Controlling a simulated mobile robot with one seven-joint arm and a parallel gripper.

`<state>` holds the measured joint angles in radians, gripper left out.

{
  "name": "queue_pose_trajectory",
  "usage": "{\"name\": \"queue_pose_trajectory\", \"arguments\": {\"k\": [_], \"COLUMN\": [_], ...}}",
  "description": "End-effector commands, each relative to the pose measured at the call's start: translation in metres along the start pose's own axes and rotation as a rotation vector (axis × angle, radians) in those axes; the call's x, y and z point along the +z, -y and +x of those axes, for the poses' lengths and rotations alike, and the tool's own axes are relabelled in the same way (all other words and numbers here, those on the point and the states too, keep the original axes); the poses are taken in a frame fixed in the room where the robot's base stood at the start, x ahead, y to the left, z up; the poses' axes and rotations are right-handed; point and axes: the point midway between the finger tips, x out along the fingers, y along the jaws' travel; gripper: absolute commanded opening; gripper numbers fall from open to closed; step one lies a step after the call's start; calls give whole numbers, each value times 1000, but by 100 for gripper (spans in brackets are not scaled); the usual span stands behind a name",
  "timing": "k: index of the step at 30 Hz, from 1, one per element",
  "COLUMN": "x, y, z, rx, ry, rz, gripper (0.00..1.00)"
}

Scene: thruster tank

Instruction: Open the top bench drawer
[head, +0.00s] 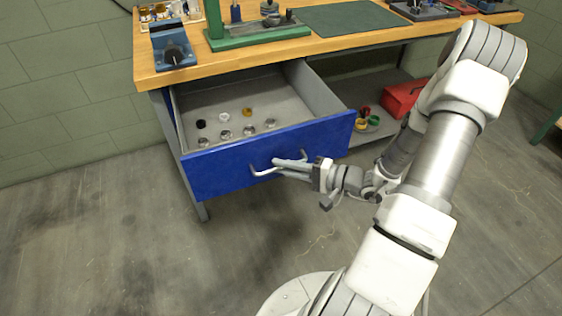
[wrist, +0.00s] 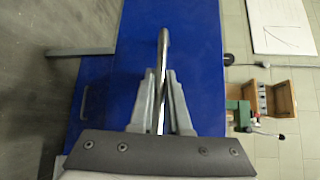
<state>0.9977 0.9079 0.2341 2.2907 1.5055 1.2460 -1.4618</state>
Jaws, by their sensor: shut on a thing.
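The top bench drawer (head: 262,155) has a blue front and stands pulled well out from under the bench top in the head view. Its grey inside shows several small round items. My gripper (head: 278,168) is at the drawer's metal bar handle, on the front's middle. In the wrist view the handle (wrist: 162,60) runs between the two grey fingers (wrist: 160,100), which are shut on it. The blue drawer front (wrist: 195,60) fills the middle of that view.
The wooden bench top (head: 330,42) carries a blue vice (head: 172,45), a green stand (head: 258,33) and a green mat (head: 345,18). A red box (head: 402,98) and several coloured rings (head: 367,119) lie on the lower shelf. The floor before the drawer is clear.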

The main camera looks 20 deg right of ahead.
Motion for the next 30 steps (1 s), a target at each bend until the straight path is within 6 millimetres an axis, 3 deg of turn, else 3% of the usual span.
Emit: {"name": "queue_pose_trajectory", "arguments": {"k": [11,12,17,30], "x": [0,0,0,0], "y": [0,0,0,0], "z": [-1,-1,-1,-2], "rx": [1,1,0,0], "ry": [-1,-1,-1,-1], "rz": [-1,-1,-1,0], "gripper": [0,18,45,45]}}
